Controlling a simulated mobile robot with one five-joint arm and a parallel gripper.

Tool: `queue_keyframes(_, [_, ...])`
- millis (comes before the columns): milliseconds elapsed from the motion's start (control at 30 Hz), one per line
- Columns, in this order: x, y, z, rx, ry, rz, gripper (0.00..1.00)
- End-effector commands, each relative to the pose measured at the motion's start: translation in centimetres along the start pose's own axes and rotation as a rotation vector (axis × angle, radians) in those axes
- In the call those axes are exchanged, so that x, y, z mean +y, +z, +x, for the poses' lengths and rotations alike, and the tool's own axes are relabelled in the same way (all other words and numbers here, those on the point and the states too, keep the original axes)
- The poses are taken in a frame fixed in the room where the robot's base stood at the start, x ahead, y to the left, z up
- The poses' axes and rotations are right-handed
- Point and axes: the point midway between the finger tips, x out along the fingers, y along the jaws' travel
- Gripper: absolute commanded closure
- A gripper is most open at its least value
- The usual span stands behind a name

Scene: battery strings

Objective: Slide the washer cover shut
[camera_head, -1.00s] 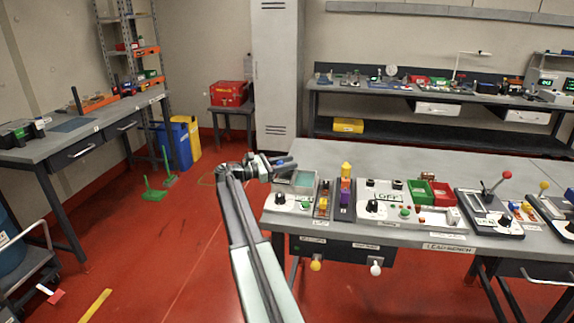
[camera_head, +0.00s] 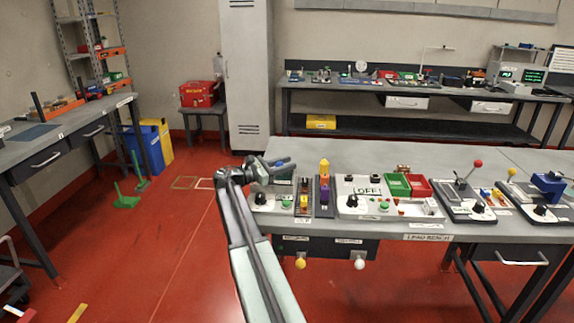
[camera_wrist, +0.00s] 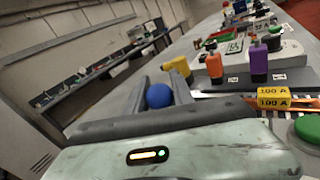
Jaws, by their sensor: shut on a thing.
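The green button (camera_wrist: 308,131) shows large at the right edge of the wrist view. How far the cover lies across the opening cannot be told.
Right of the washer stand a fuse strip with yellow blocks (camera_head: 304,196) and a post unit with yellow, orange and purple pegs (camera_head: 324,190). Further right are a panel marked OFF and green and red bins (camera_head: 397,184). Open red floor lies left of the bench.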

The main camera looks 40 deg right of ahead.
Motion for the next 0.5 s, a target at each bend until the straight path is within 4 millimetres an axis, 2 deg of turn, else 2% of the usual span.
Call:
queue_keyframes(33, [-0.84, 0.0, 0.25, 0.001, -0.019, 0.0, 1.0])
queue_keyframes(267, [-0.47, -0.03, -0.04, 0.001, -0.012, 0.0, 1.0])
queue_keyframes(300, [-0.43, -0.02, -0.09, 0.001, -0.011, 0.0, 0.63])
queue_keyframes(333, [-0.37, -0.03, -0.14, 0.001, -0.01, 0.0, 0.55])
queue_keyframes(367, [-0.31, -0.02, -0.2, 0.001, -0.008, 0.0, 0.5])
queue_keyframes(500, [-0.07, -0.02, -0.48, 0.001, -0.002, 0.0, 0.5])
